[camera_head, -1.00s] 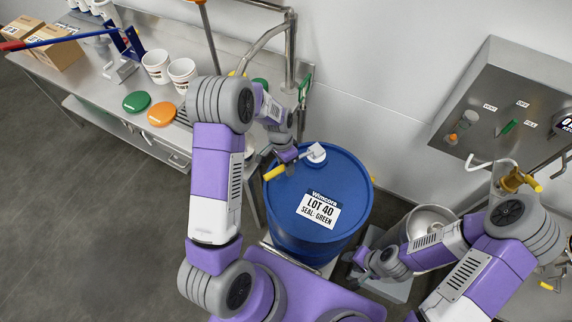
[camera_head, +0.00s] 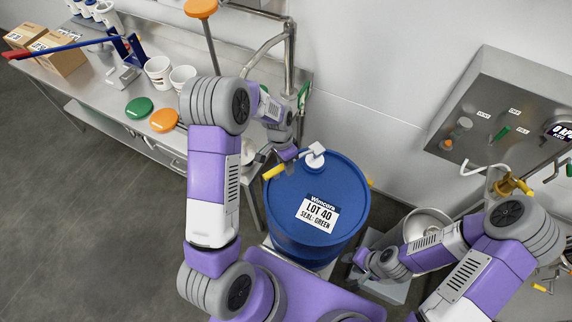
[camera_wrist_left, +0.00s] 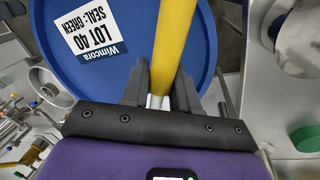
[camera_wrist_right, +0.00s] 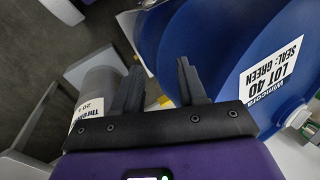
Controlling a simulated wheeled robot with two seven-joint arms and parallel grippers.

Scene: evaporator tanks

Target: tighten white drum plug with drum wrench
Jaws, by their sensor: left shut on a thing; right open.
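The blue drum (camera_head: 335,235) stands upright in the middle of the head view, with a label reading LOT 40, SEAL: GREEN. The white drum plug (camera_head: 316,161) sits at the far edge of its lid. The drum wrench has a yellow handle (camera_head: 274,173), and its grey head lies at the plug; I cannot tell how it is seated. My left gripper (camera_head: 289,160) is shut on the yellow handle (camera_wrist_left: 168,40) above the lid. My right gripper (camera_wrist_right: 158,85) is open and empty, low beside the drum (camera_wrist_right: 200,45).
A steel bench at the left holds a green lid (camera_head: 139,107), an orange lid (camera_head: 163,119), white tubs (camera_head: 158,71) and boxes (camera_head: 58,55). A steel control box (camera_head: 500,110) hangs on the right wall. A steel vessel (camera_head: 428,222) stands right of the drum.

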